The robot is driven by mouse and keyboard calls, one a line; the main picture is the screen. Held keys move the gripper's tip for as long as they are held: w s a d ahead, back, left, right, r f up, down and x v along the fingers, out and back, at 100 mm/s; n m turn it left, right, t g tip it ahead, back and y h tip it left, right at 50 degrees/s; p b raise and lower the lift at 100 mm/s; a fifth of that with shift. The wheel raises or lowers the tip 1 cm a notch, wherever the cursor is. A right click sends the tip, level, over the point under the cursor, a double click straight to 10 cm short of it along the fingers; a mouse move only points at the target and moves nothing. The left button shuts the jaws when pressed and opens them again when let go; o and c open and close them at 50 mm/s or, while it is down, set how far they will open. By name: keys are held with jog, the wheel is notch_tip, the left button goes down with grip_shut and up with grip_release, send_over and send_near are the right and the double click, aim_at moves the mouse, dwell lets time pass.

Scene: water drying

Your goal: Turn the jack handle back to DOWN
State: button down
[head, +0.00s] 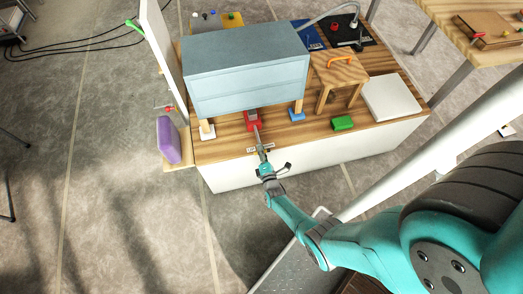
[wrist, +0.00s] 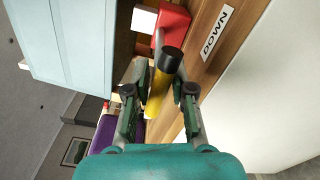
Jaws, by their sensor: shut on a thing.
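The jack (head: 252,121) is red and stands under the front of the blue-grey cabinet (head: 246,70). Its red body also shows at the top of the wrist view (wrist: 173,22). The jack handle (wrist: 158,92) is a yellow bar with a black end, and it lies between my fingers. My gripper (wrist: 160,75) is shut on the handle. In the head view my gripper (head: 265,168) is at the front edge of the bench, in front of the jack. A white label reading DOWN (wrist: 215,32) is on the wood beside the handle.
A green block (head: 343,123) and a small wooden stool (head: 338,75) are to the right on the bench. White and blue pads (head: 297,115) sit under the cabinet legs. A purple sponge-like block (head: 168,140) stands at the left. The floor at left is mostly clear.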

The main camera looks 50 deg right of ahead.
jog(key=c, duration=1.9)
grip_release()
jog(key=n, duration=0.3)
jog(key=shift+n, duration=0.3)
jog(key=o, duration=0.4)
jog(key=n, duration=0.3)
jog(key=shift+s+f+n, duration=0.1)
jog(key=shift+n, duration=0.2)
jog(key=shift+o, duration=0.3)
jog(key=shift+n, duration=0.3)
jog(key=shift+s+a, duration=0.1)
jog(key=o, duration=1.1)
jog(key=shift+c, duration=0.2)
jog(key=shift+o, duration=0.6)
jog(key=v, duration=1.2)
